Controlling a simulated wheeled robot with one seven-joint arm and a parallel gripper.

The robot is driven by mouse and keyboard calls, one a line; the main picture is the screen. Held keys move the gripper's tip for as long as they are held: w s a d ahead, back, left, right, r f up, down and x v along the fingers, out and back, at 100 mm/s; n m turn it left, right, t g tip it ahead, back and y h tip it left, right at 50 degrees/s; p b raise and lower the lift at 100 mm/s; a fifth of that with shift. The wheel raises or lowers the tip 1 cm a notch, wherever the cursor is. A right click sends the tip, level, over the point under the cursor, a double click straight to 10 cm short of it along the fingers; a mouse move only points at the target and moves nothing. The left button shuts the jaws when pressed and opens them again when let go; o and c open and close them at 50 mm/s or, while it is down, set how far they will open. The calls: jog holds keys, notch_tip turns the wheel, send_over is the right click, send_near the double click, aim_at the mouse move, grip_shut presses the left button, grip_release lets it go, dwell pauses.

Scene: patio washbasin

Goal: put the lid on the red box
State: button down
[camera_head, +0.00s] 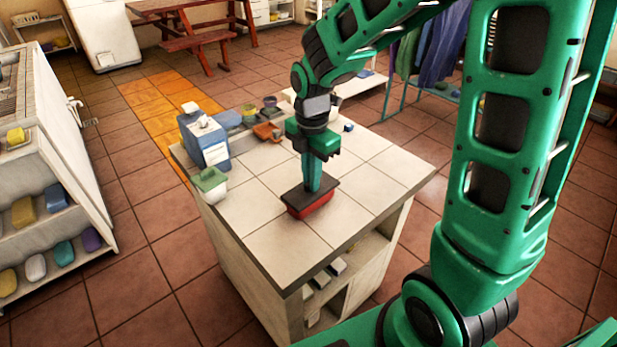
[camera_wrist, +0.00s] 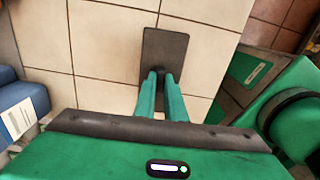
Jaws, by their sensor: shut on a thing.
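The red box (camera_head: 311,206) sits on the tiled counter top (camera_head: 266,240), near its front edge. The dark grey lid (camera_head: 322,188) lies over the top of the box; from here I cannot tell whether it is fully seated. My gripper (camera_head: 311,188) points straight down with its green fingers shut at the middle of the lid. In the wrist view the lid (camera_wrist: 162,50) is a dark rectangle beyond my fingertips (camera_wrist: 160,76), which close on something small at its near part. The red box is hidden under the lid in that view.
At the counter's left stand a blue-and-white container (camera_head: 205,140) and a green-topped bowl (camera_head: 210,184). An orange-brown item (camera_head: 266,132) and small cups (camera_head: 269,103) stand along the back. A small blue object (camera_head: 348,127) lies behind my gripper. The counter's front and right are clear.

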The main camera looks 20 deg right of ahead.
jog(key=c, duration=1.3)
grip_release()
jog(key=shift+o, duration=0.2)
jog(key=shift+r, duration=0.15)
jog(key=shift+r, duration=3.35)
jog(key=shift+c, duration=0.6)
